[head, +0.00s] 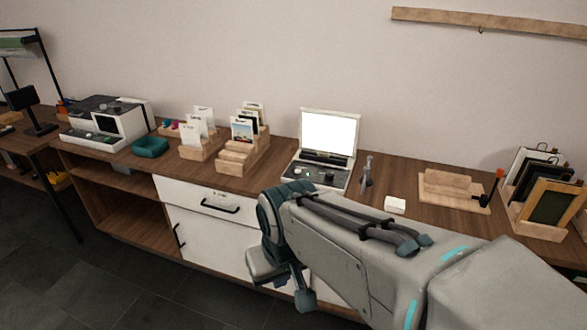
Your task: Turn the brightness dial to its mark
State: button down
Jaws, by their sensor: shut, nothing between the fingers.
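A small device with a bright white upright screen (328,133) stands on the wooden counter at the middle right. Its low base (318,171) carries dark controls. A small round knob (329,177) on the base may be the brightness dial, but its mark is too small to make out. My arm reaches in from the lower right and hides part of the counter in front of the device. My gripper (303,297) is shut and empty, hanging low before the white cabinet front, apart from the device.
A small grey stand (367,172) and a white block (395,205) sit right of the device. A wooden rack of frames (545,205) stands at far right.

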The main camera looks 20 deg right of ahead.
aim_at(329, 176)
jog(key=z, duration=0.7)
jog(key=i, duration=0.75)
jog(key=z, duration=0.3)
jog(key=k, duration=0.65)
jog(key=z, duration=0.35)
jog(key=i, duration=1.1)
jog(key=u, duration=0.2)
